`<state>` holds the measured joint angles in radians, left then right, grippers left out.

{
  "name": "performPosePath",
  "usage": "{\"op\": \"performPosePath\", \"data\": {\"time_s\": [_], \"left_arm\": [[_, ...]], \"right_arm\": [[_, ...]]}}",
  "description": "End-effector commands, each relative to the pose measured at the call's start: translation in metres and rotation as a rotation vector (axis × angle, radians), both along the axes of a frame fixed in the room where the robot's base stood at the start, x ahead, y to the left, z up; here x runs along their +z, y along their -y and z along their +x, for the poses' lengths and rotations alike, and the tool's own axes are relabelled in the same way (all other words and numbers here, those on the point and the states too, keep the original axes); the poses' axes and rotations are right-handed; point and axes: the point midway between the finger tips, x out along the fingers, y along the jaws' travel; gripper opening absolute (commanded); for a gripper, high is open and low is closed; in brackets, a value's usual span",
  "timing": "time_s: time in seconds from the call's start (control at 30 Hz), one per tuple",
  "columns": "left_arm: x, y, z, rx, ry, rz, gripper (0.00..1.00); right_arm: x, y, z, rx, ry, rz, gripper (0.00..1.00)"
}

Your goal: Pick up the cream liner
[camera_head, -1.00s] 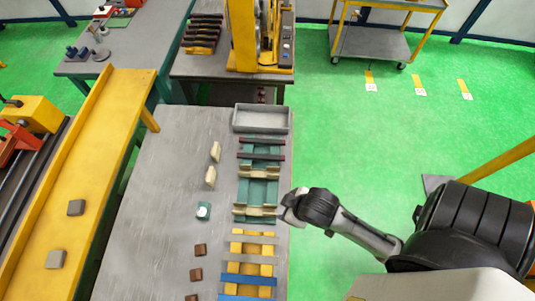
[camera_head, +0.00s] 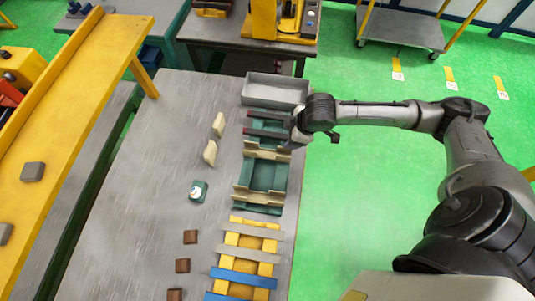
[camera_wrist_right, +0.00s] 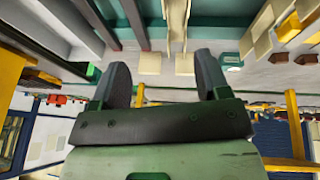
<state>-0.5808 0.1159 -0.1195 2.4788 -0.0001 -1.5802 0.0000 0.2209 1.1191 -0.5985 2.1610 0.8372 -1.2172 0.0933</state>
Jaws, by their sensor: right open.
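Two cream strips lie across the green rack in the head view, an upper one (camera_head: 266,155) and a lower one (camera_head: 257,196). Two separate cream blocks, a far one (camera_head: 218,124) and a near one (camera_head: 210,152), stand on the table left of the rack. I cannot tell which piece is the liner. My right gripper (camera_head: 296,132) is at the rack's right edge, beside the dark bars and above the upper strip. In the right wrist view its fingers (camera_wrist_right: 160,62) are apart and empty, with a cream strip (camera_wrist_right: 179,25) beyond the gap. My left gripper is out of view.
A grey tray (camera_head: 275,92) sits at the rack's far end, near two dark bars (camera_head: 267,125). A yellow rack (camera_head: 230,239) with grey and blue bars is nearer. A green-and-white item (camera_head: 198,191) and several brown blocks (camera_head: 190,237) lie left. The table's left half is clear.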

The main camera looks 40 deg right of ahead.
Motion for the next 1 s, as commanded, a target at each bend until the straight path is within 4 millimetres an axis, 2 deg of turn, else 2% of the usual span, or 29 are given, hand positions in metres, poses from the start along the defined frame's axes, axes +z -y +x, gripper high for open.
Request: {"op": "performPosePath", "data": {"time_s": [0.27, 0.63, 1.0], "left_arm": [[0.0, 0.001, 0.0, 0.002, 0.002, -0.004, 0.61], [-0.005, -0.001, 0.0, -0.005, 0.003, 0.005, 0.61], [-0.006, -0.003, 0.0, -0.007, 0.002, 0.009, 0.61]], "right_arm": [[-0.016, -0.014, -0.001, -0.05, -0.054, 0.145, 0.69], [-0.071, -0.028, 0.017, -0.05, -0.054, 0.148, 0.69], [-0.093, -0.032, 0.024, -0.049, -0.054, 0.145, 0.69]]}}
